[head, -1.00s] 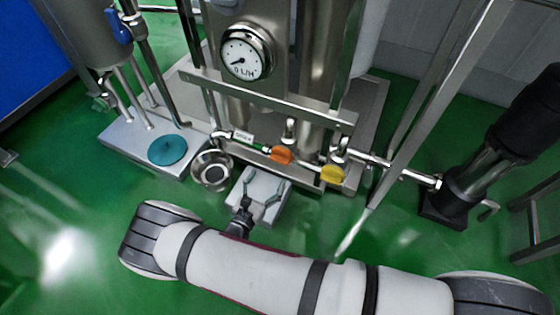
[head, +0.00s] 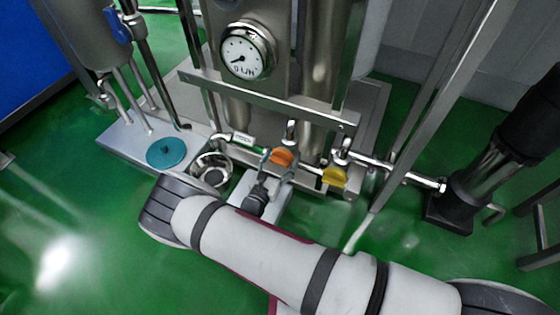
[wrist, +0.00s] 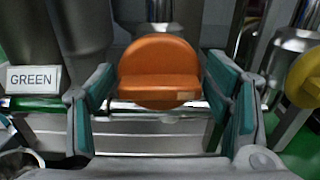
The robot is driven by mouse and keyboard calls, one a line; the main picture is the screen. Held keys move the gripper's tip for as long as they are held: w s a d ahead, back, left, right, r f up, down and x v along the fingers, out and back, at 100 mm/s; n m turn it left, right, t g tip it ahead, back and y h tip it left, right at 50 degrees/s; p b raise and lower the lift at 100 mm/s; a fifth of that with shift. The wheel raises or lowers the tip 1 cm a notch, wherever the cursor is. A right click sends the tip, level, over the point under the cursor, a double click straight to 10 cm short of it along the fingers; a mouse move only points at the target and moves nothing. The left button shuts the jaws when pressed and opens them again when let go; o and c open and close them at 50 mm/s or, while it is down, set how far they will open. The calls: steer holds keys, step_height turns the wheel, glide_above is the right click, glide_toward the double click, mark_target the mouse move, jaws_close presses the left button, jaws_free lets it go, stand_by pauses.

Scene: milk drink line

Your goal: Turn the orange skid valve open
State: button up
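The orange valve (head: 283,157) sits on the horizontal pipe of the skid, between a green section on its left and a yellow valve (head: 334,174) on its right. In the wrist view the orange valve handle (wrist: 160,72) is a round disc with a raised bar across it. My gripper (wrist: 162,105) is open, with one teal-padded finger on each side of the orange handle. A gap shows between each finger and the handle. In the head view my gripper (head: 276,166) reaches up to the valve from below.
A "GREEN" label (wrist: 34,79) stands left of the orange valve. The yellow valve (wrist: 305,78) is close to my right finger. A steel bar (head: 270,98) and a dial gauge (head: 247,50) are above. A steel bowl (head: 211,172) and a teal disc (head: 166,153) lie to the left.

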steer(key=c, duration=0.6)
steer(key=shift+n, duration=0.3)
steer(key=n, duration=0.3)
steer(key=shift+a, duration=0.1)
steer(key=n, duration=0.9)
steer(key=shift+w+a+f+n+b, duration=0.1)
steer(key=shift+f+n+b, duration=0.05)
steer(key=shift+n+b, duration=0.15)
steer(key=n, duration=0.4)
steer(key=shift+f+n, duration=0.1)
steer(key=shift+n, duration=0.2)
